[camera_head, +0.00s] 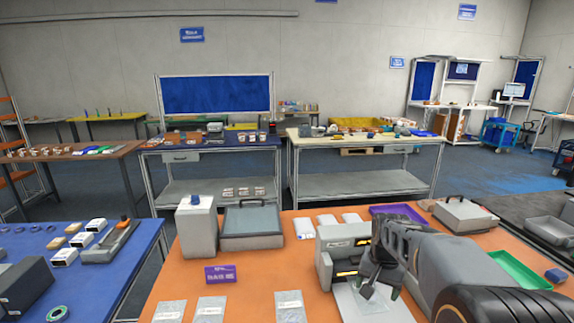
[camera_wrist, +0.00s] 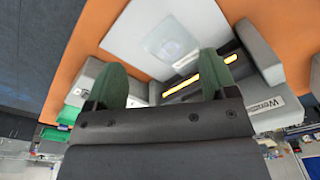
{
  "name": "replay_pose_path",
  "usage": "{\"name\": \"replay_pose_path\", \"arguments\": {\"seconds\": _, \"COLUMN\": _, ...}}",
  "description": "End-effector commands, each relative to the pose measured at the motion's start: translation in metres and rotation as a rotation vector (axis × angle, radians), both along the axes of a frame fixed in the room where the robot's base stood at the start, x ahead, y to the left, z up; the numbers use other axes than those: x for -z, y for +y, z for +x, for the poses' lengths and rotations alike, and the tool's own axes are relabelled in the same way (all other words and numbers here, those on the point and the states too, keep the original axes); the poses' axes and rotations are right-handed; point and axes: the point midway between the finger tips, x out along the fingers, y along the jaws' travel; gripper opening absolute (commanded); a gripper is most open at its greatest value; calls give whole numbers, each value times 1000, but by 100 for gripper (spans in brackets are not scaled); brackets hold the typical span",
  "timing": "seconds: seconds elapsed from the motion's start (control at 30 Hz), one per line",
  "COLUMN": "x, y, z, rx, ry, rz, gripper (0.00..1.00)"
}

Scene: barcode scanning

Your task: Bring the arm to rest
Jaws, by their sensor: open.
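My gripper (camera_head: 377,286) hangs over a white plate in front of a grey scanning device (camera_head: 333,246) on the orange table. In the wrist view my gripper's two green fingers (camera_wrist: 163,78) are spread apart with nothing held between them. A clear, pale packet (camera_wrist: 172,42) lies flat on the white plate (camera_wrist: 125,35), beyond the fingertips. The scanning device, with its lit yellow strip (camera_wrist: 212,72), stands beside the plate. My arm reaches in from the right in the head view and hides part of the device and table.
On the orange table (camera_head: 250,290) are a purple box (camera_head: 220,274), several flat packets, a grey case (camera_head: 252,227), a purple tray (camera_head: 397,213) and a green tray (camera_head: 512,270). A blue table (camera_head: 100,275) stands at left. Space above the tabletop at front left is free.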

Motion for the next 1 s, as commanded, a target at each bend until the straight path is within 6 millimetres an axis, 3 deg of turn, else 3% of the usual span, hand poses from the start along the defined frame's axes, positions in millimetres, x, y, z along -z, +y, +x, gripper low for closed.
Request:
{"name": "replay_pose_path", "arguments": {"seconds": 0.03, "x": -4, "y": 9, "z": -20, "rx": -84, "ry": -24, "rz": -9, "gripper": 78}}
{"name": "replay_pose_path", "arguments": {"seconds": 0.2, "x": -5, "y": 33, "z": -84, "rx": -340, "ry": -106, "rz": -44, "gripper": 78}}
{"name": "replay_pose_path", "arguments": {"seconds": 0.4, "x": -5, "y": 51, "z": -135, "rx": -459, "ry": -192, "rz": -73, "gripper": 78}}
{"name": "replay_pose_path", "arguments": {"seconds": 0.57, "x": -13, "y": 58, "z": -151, "rx": -481, "ry": -248, "rz": -85, "gripper": 78}}
{"name": "replay_pose_path", "arguments": {"seconds": 0.73, "x": -24, "y": 64, "z": -153, "rx": -492, "ry": -290, "rz": -94, "gripper": 78}}
{"name": "replay_pose_path", "arguments": {"seconds": 1.0, "x": -24, "y": 64, "z": -152, "rx": -494, "ry": -291, "rz": -93, "gripper": 78}}
